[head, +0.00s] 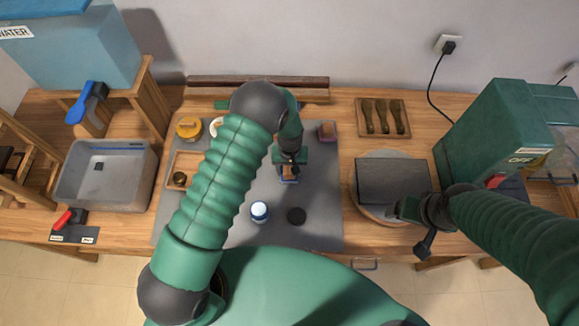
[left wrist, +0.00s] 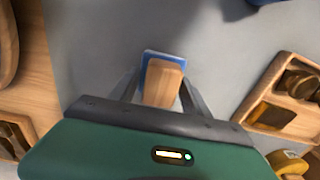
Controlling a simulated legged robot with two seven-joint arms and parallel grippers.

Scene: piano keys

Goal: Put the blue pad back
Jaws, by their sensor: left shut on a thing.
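The blue pad (left wrist: 151,55) shows in the left wrist view as a blue base under a wooden block handle (left wrist: 164,84). My left gripper (left wrist: 160,92) has its fingers on both sides of that wooden handle and is shut on it. In the head view the left gripper (head: 289,172) is over the grey mat, with the pad (head: 289,181) under it, partly hidden. I cannot tell whether the pad touches the mat. My right gripper (head: 408,209) is beside a dark square slab (head: 390,181); its fingers are too unclear to judge.
The grey mat (head: 325,225) holds a white-and-blue jar (head: 260,211), a dark round disc (head: 296,215) and a purple-and-wood block (head: 327,131). A wooden tray with dark tools (head: 383,118) lies behind. A grey basin (head: 105,175) is at left, a green machine (head: 495,130) at right.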

